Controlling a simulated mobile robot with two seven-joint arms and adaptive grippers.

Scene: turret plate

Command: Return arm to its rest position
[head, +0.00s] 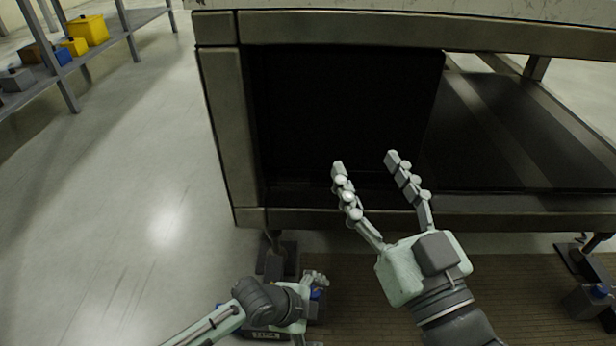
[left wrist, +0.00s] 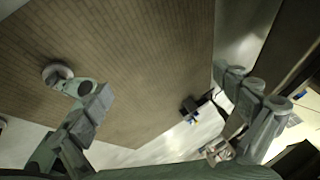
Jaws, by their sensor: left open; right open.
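My right gripper (head: 365,162) is open and empty in the head view. Its two spread fingers point up the picture, in front of the dark opening under the workbench (head: 420,33). My left gripper (head: 312,282) is low in the head view, near the bench's front left foot, and is seen small and partly hidden by its own wrist. In the left wrist view its fingers (left wrist: 146,74) are wide apart with nothing between them. No turret plate can be made out in either view.
The bench's metal left leg (head: 226,135) and lower rail (head: 500,212) are close to my right gripper. A shelf (head: 115,33) with yellow bins (head: 88,30) stands at the far left. The pale floor (head: 150,180) on the left is clear. A brown slatted mat (head: 530,300) lies below.

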